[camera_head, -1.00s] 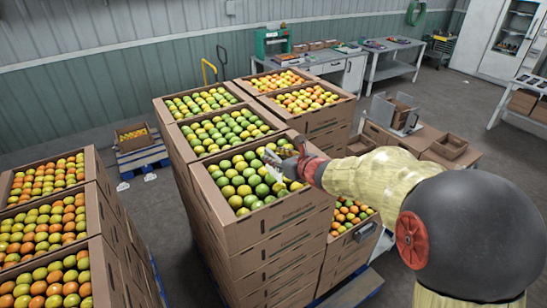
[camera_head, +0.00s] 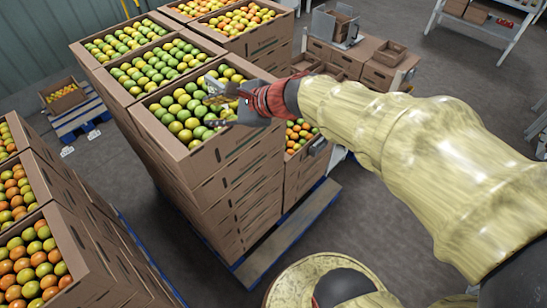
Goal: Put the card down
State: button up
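My gripper (camera_head: 212,108) is over the right side of the near open carton (camera_head: 196,158) of green and yellow tomatoes, on top of a tall stack. Its two grey fingers look spread apart, one toward the back and one toward the front, with tomatoes showing between them. I cannot make out a card between the fingers or on the tomatoes. At this size I cannot tell whether the fingers touch the fruit.
More open tomato cartons (camera_head: 100,62) stand behind and a second stack (camera_head: 85,238) is at the left. A lower carton (camera_head: 318,150) stands right of the near stack. Brown boxes (camera_head: 390,75) stand farther back. The floor (camera_head: 140,190) between the stacks is clear.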

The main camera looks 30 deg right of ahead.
jog(key=s+a+f+n+g+h, duration=0.1)
jog(key=s+a+f+n+g, duration=0.15)
jog(key=s+n, duration=0.9)
jog(key=s+d+n+g+h, duration=0.1)
jog(key=s+d+n+h, duration=0.4)
jog(key=s+d+n, duration=0.3)
jog(key=s+n, duration=0.2)
jog(key=shift+s+d+f+g, duration=0.15)
jog(key=shift+s+f+g, duration=0.15)
jog(key=shift+s+g, duration=0.1)
notch_tip(320, 180, down, 23)
jog(key=b, duration=2.3)
jog(key=shift+r, duration=0.15)
